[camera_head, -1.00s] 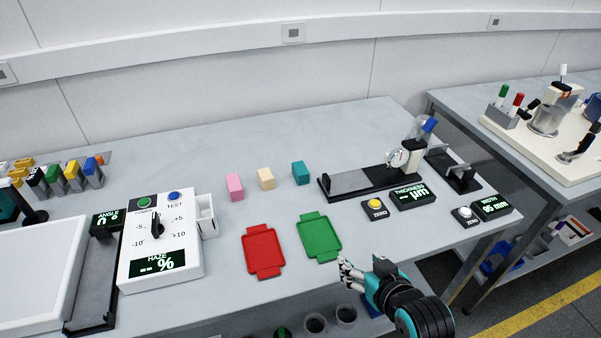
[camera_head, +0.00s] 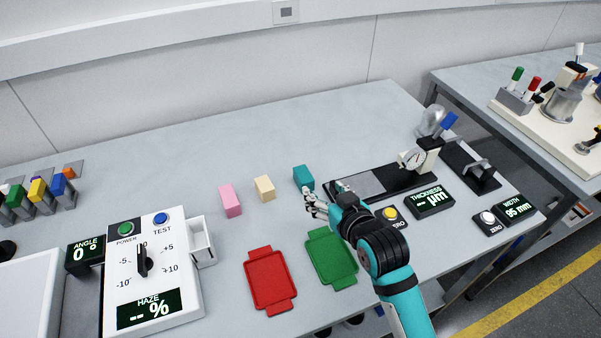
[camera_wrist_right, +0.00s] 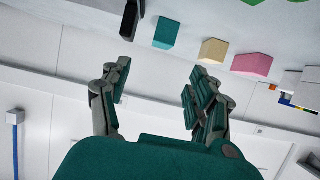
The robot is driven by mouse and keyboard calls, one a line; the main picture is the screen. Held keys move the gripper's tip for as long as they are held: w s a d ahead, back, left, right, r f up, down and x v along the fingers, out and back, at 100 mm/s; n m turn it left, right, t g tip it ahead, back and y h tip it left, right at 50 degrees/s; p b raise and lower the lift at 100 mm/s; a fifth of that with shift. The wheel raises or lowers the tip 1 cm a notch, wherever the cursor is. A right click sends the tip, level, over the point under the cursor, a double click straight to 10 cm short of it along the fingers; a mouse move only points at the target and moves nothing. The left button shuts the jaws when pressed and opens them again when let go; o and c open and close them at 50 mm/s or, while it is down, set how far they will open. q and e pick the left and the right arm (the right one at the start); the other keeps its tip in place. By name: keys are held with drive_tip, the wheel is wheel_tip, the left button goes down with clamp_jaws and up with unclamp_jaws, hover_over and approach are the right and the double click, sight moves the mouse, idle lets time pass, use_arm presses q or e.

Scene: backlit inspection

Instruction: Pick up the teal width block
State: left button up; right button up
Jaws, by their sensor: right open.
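The teal width block (camera_head: 303,177) stands on the grey bench, to the right of a cream block (camera_head: 264,188) and a pink block (camera_head: 230,201). My right gripper (camera_head: 314,205) is open and empty, just on the near side of the teal block and apart from it. In the right wrist view the teal block (camera_wrist_right: 167,32) shows beyond the two spread fingers (camera_wrist_right: 160,85), with the cream block (camera_wrist_right: 213,51) and pink block (camera_wrist_right: 252,64) to its right. My left gripper is not in view.
A red tray (camera_head: 268,281) and a green tray (camera_head: 332,260) lie on the near side. A thickness gauge with a dark base (camera_head: 400,183) stands close right of the teal block. The haze meter (camera_head: 150,275) is at left. The bench behind the blocks is clear.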

approach(302, 170)
drive_tip(key=shift+w+a+f, duration=0.15)
drive_tip(key=shift+w+f, duration=0.05)
drive_tip(key=shift+w, duration=0.15)
drive_tip(key=x, duration=0.3)
drive_tip(key=shift+w+a+f+p, duration=0.15)
drive_tip(key=shift+w+f+p, duration=0.15)
drive_tip(key=shift+w, duration=0.3)
drive_tip(key=x, duration=0.4)
drive_tip(key=shift+w+a+f+p, duration=0.1)
drive_tip(key=shift+a+p, duration=0.15)
drive_tip(key=shift+p, duration=0.05)
drive_tip(key=shift+w+f, duration=0.1)
drive_tip(key=shift+w, duration=0.1)
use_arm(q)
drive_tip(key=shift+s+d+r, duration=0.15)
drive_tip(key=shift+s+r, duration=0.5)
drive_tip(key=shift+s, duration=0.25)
use_arm(e)
drive_tip(key=shift+c, duration=0.2)
clamp_jaws()
